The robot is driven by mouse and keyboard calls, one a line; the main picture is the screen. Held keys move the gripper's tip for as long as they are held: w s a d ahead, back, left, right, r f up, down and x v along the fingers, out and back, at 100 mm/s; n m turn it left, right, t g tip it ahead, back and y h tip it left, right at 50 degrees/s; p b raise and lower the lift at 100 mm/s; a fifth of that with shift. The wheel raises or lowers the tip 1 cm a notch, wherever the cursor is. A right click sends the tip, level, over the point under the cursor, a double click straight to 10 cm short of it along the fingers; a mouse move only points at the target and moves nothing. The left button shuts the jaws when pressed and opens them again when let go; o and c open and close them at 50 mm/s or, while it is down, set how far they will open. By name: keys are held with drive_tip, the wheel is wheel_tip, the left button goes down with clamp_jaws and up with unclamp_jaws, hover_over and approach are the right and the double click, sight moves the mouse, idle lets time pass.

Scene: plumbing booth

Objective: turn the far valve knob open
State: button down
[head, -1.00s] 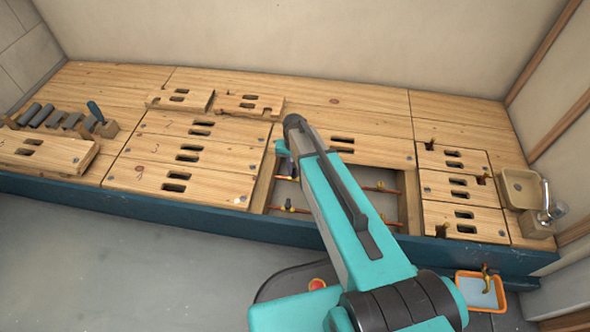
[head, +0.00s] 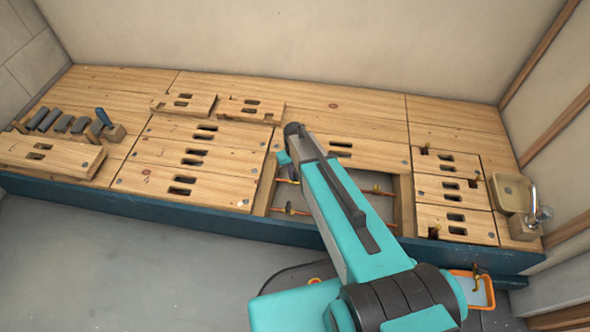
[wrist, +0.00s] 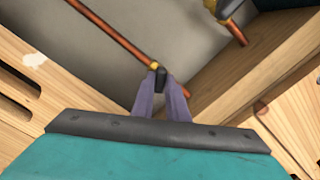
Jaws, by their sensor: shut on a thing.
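My gripper (wrist: 161,88) is shut on a small dark valve knob (wrist: 158,73) in the wrist view, with its two purplish fingers on either side. The knob sits on a copper pipe (wrist: 112,34) with a brass fitting, inside the floor opening close to a wooden joist. The fingers hide part of the knob, so its angle is hard to tell. In the head view my arm covers most of the gripper and the knob. The far copper pipe (head: 377,190) shows right of my arm. A nearer pipe (head: 292,211) with a brass fitting shows to its left.
Another brass valve fitting (wrist: 225,9) is at the wrist view's top right. Slotted wooden panels (head: 185,163) surround the opening. Loose panels (head: 250,109) lie at the back. A basin with a tap (head: 512,192) stands at the right, and an orange tray (head: 490,292) is on the floor.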

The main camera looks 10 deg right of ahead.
drive_tip(key=n+p, duration=0.4)
drive_tip(key=n, duration=0.2)
drive_tip(key=shift+r, duration=0.1)
drive_tip(key=n+p, duration=0.2)
drive_tip(key=n, duration=0.3)
drive_tip(key=shift+s, duration=0.1)
drive_tip(key=shift+n, duration=0.4)
drive_tip(key=c, duration=1.7)
unclamp_jaws()
drive_tip(key=shift+c, duration=0.2)
drive_tip(key=shift+r, duration=0.35)
wheel_tip(320, 180, up, 13)
drive_tip(key=p, duration=0.2)
drive_tip(key=shift+p, duration=0.3)
